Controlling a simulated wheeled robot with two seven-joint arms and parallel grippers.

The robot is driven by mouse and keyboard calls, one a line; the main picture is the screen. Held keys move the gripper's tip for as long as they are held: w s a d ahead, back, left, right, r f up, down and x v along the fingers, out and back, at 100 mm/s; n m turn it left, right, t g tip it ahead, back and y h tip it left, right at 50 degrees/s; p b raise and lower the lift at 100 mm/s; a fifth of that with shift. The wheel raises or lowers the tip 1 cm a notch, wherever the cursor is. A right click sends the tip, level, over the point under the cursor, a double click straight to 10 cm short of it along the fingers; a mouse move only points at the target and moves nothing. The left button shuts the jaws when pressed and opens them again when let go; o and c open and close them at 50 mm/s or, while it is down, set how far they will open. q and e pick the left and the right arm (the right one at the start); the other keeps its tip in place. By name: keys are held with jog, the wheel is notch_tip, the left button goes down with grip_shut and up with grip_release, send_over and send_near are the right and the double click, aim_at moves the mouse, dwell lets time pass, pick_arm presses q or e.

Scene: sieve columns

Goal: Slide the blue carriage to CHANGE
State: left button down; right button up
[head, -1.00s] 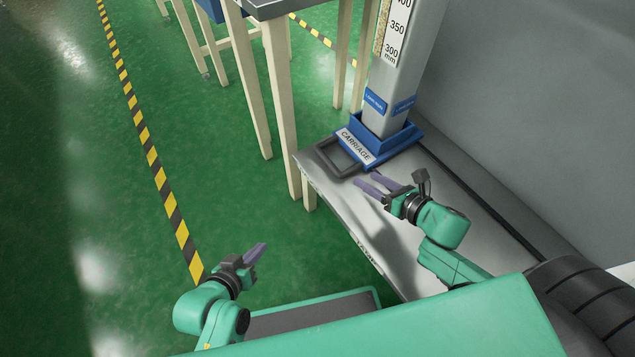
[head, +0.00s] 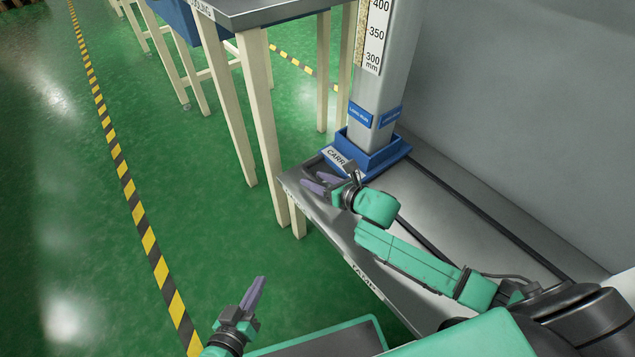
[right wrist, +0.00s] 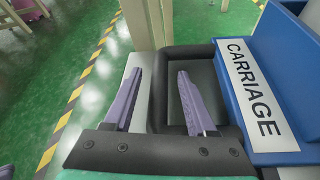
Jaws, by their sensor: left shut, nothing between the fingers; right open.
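The blue carriage (head: 372,160) sits on a grey metal bench at the foot of a tall grey column (head: 388,70). It has a white CARRIAGE label, clear in the right wrist view (right wrist: 256,92), and a dark loop handle (right wrist: 200,50) on its near left side. My right gripper (head: 312,182) is open at the handle. In the right wrist view, its fingers (right wrist: 160,75) lie either side of the handle's left bar; I cannot tell whether they touch it. My left gripper (head: 257,292) is shut and empty over the floor. No CHANGE mark is readable.
The bench (head: 455,225) has a dark rail slot (head: 490,228) running along it, and bare surface nearer me. A grey-topped table (head: 265,10) with pale legs stands beyond its left end. A grey wall (head: 530,110) rises on the right.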

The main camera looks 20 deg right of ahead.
grip_shut()
dwell(1.4)
